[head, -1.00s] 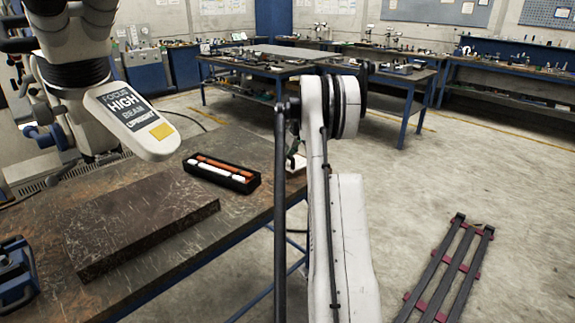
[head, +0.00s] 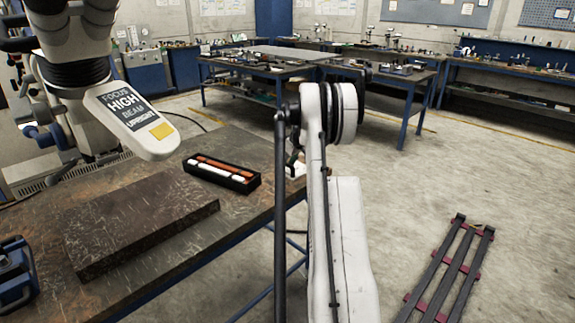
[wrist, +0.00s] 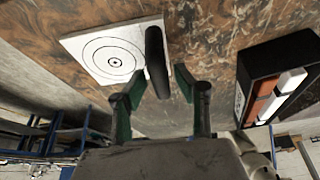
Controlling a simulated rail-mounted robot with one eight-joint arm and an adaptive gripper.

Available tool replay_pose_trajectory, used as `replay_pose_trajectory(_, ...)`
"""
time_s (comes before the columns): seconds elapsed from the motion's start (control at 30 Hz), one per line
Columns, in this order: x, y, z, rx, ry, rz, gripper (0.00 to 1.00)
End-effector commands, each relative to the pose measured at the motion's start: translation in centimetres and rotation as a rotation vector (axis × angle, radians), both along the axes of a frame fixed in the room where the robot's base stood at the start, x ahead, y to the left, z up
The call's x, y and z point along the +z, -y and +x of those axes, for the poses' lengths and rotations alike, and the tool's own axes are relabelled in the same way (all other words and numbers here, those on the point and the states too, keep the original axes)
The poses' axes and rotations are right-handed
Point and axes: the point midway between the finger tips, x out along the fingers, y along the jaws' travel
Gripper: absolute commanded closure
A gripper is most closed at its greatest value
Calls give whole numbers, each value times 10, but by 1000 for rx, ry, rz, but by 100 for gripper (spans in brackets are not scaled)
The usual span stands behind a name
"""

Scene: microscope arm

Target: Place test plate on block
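The test plate (wrist: 92,52) is a white square with black concentric rings, lying on the worn brown table in the wrist view. A black upright handle (wrist: 156,58) stands at its right edge. My gripper (wrist: 160,84) is open, its two green-padded fingers apart near the handle, with nothing held. The handle's lower end appears between the fingertips; contact is not clear. In the head view my arm hides most of the plate and gripper. The block (head: 140,222) is a dark brown, scratched flat slab on the table, left of my arm, with a bare top.
A black box (head: 222,174) with white and orange rods lies behind the block; it also shows at right in the wrist view (wrist: 246,82). A microscope (head: 135,115) overhangs the block's back left. A blue object (head: 15,272) sits at the table's left.

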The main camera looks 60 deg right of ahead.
Motion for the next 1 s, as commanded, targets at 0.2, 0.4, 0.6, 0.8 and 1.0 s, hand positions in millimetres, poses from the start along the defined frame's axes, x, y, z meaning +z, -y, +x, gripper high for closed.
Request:
replay_pose_trajectory(0.2, 22, -2, -10, -1, 0, 0, 70)
replay_pose_trajectory(0.4, 61, -3, -24, 0, 0, 0, 70)
replay_pose_trajectory(0.6, 97, -6, -39, -1, -1, 1, 70)
replay_pose_trajectory(0.8, 119, -8, -48, 0, 0, 0, 70)
replay_pose_trajectory(1.0, 127, -8, -50, 1, 0, 0, 62)
